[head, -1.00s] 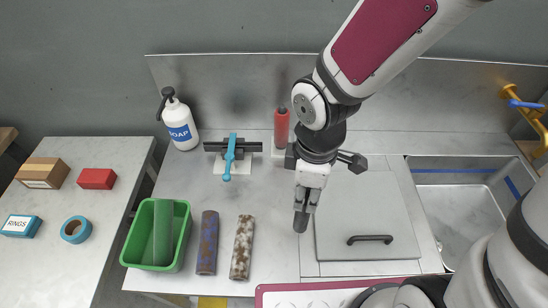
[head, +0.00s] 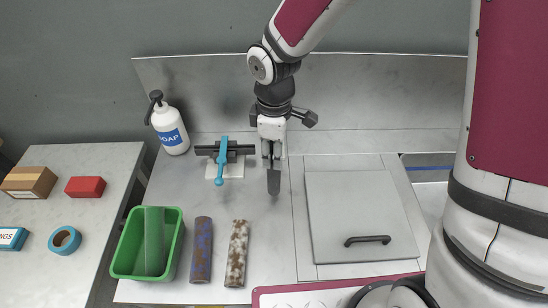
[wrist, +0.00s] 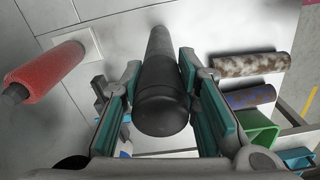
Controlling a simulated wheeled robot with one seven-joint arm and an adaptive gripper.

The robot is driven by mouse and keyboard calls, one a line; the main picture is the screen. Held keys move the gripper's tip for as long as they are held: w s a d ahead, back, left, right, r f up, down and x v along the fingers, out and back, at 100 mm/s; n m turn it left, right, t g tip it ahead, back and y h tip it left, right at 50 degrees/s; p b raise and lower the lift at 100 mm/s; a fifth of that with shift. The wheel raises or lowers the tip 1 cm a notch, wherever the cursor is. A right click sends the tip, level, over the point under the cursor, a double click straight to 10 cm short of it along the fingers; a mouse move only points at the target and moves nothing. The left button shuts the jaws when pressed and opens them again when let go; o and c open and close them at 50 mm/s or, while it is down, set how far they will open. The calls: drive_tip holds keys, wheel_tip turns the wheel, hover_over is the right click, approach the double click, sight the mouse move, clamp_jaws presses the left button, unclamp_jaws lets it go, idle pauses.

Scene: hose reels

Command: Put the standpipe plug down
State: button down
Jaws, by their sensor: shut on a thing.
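The standpipe plug is a dark grey cylinder with a rounded black end. It hangs below my gripper in the head view (head: 273,181) and sits between the fingers in the wrist view (wrist: 162,95). My gripper (head: 271,152) is shut on it and points down over the grey counter (head: 262,205), right of the blue-handled valve (head: 224,160). The plug looks near upright. I cannot tell whether its lower end touches the counter.
A red cylinder (wrist: 45,72) on a white square plate stands close by in the wrist view. A brown mottled tube (head: 237,254), a blue rusty tube (head: 202,250) and a green bin (head: 117,258) are in front. A handled lid (head: 355,210) lies right; soap (head: 168,130) stands back left.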

drive_tip(key=shift+f, duration=1.3)
drive_tip(key=c, duration=1.2)
unclamp_jaws()
